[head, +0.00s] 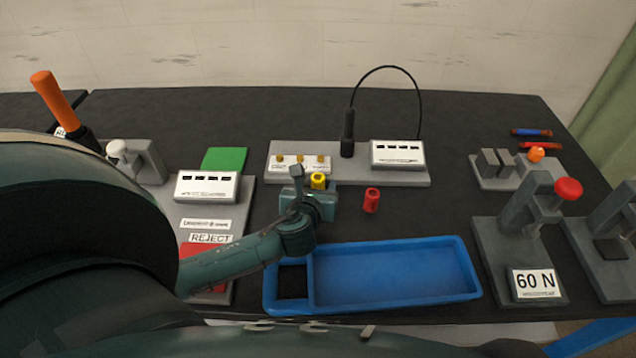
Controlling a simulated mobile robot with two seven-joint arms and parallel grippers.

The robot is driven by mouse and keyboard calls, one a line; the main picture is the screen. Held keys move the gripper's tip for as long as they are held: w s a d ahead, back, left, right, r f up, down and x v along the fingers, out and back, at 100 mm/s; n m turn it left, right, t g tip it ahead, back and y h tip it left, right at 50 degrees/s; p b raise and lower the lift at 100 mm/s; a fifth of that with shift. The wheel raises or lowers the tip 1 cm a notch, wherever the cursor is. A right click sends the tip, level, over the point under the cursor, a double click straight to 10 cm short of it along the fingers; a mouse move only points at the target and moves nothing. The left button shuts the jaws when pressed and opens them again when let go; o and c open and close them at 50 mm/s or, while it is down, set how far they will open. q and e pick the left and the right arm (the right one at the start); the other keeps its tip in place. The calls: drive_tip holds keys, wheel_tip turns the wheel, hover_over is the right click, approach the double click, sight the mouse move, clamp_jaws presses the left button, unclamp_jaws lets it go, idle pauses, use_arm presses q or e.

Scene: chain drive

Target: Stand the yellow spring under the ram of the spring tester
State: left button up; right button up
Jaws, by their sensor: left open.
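The yellow spring (318,181) shows as a small yellow cylinder at the middle of the table, just in front of the grey panel with gold knobs. My left gripper (311,194) is open right at it; its body hides the spring's lower part, and I cannot tell whether the fingers touch it. No label that I can read names the spring tester. A grey stand with a red knob and a "60 N" plate (535,283) is at the right. A station with an orange lever (55,100) and a display box (207,187) is at the left, partly hidden by my arm. My right gripper is not in view.
A red cylinder (371,200) stands right of my gripper. A blue tray (395,272) lies in front. A meter box (398,154) with a cabled probe (347,135) is behind. Grey fixtures (495,172) crowd the right side. Green (224,159) and red pads are at the left.

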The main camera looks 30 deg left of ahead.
use_arm(q)
drive_tip(key=shift+w, duration=0.15)
drive_tip(key=c, duration=1.1)
